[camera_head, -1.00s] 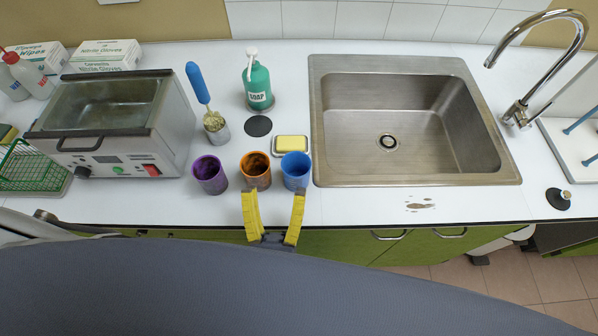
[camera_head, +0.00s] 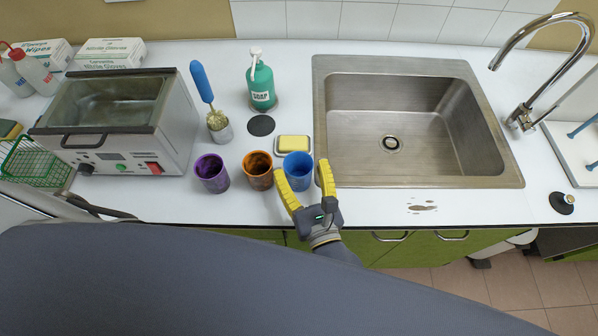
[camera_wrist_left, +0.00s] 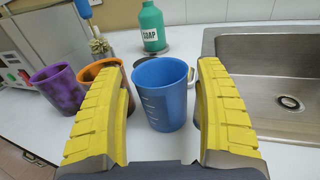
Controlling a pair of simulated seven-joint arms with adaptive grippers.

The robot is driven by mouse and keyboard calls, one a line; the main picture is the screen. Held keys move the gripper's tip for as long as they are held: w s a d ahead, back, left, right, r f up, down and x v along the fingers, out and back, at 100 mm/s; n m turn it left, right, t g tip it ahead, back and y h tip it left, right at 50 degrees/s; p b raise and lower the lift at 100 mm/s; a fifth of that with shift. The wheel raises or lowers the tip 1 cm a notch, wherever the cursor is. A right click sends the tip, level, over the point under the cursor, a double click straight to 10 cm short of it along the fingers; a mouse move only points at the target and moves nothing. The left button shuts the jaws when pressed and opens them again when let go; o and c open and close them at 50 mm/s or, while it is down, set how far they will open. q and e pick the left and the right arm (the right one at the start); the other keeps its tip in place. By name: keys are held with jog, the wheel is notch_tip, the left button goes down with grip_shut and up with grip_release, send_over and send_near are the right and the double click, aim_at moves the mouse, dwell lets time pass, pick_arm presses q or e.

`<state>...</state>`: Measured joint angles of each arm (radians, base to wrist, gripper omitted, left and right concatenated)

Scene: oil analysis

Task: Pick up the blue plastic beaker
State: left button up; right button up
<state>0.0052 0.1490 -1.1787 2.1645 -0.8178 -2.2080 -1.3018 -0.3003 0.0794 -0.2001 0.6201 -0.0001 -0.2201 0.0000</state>
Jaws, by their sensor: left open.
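The blue plastic beaker (camera_head: 297,171) stands upright on the white counter, just left of the sink. It also shows in the left wrist view (camera_wrist_left: 162,92), with pale markings on its side. My left gripper (camera_head: 305,180) is open, with its yellow fingers on either side of the beaker's near part. My right gripper is not in view.
An orange beaker (camera_head: 257,171) and a purple beaker (camera_head: 212,174) stand left of the blue one. A yellow sponge on a dish (camera_head: 294,144) lies behind it. The steel sink (camera_head: 420,180) is to the right. A soap bottle (camera_head: 261,86) stands further back.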

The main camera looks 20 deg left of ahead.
pick_arm(q)
jog(key=shift+x, duration=1.05)
jog(key=c, duration=0.9)
notch_tip(320, 180, up, 9)
jog(key=w+a+m+t+h, duration=0.3)
jog(key=w+a+m+h, duration=0.3)
jog(key=w+a+h, duration=0.3)
jog(key=shift+w+a+r+m+h, duration=0.2)
jog(key=shift+w+r+m+h, duration=0.15)
jog(key=shift+w, duration=1.25)
